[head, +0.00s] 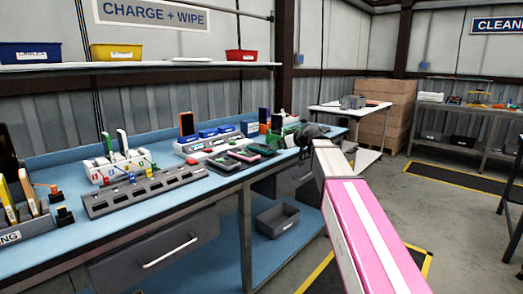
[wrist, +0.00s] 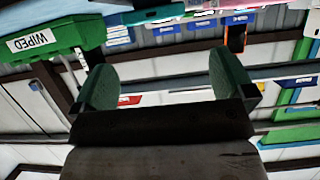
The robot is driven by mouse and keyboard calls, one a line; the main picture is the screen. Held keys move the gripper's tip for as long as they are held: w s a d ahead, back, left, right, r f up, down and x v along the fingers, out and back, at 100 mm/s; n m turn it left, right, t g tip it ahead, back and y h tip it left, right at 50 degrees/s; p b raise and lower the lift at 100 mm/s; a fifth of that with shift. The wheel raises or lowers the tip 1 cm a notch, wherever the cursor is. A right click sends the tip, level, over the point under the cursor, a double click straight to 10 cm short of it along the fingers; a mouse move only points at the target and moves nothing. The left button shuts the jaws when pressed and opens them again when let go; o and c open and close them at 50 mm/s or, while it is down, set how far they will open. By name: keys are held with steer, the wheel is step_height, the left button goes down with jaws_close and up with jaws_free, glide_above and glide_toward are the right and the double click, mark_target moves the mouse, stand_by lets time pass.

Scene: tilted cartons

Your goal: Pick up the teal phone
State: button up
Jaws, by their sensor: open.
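In the head view several flat handsets lie on the blue bench, among them a dark one with a green-teal edge (head: 262,149) and one with a pink edge (head: 243,155). Which of them is the teal phone I cannot tell for sure. In the wrist view a teal slab (wrist: 157,14) shows at the top edge, beyond my fingers. My gripper (wrist: 165,85) is open, with two green finger pads apart and nothing between them. In the head view my gripper is at the bench's right end, partly hidden by my arm, right of the handsets.
A green bin marked WIPED (wrist: 40,45) is close by at the left of the wrist view. A grey slotted rack (head: 145,190) and a white charging stand (head: 118,165) are on the bench. A shelf (head: 140,66) with bins is above.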

mark_target(265, 148)
steer(key=x, duration=1)
steer(key=shift+w+d+f, duration=0.1)
steer(key=shift+d+f, duration=0.1)
steer(key=shift+c, duration=0.3)
steer(key=c, duration=0.9)
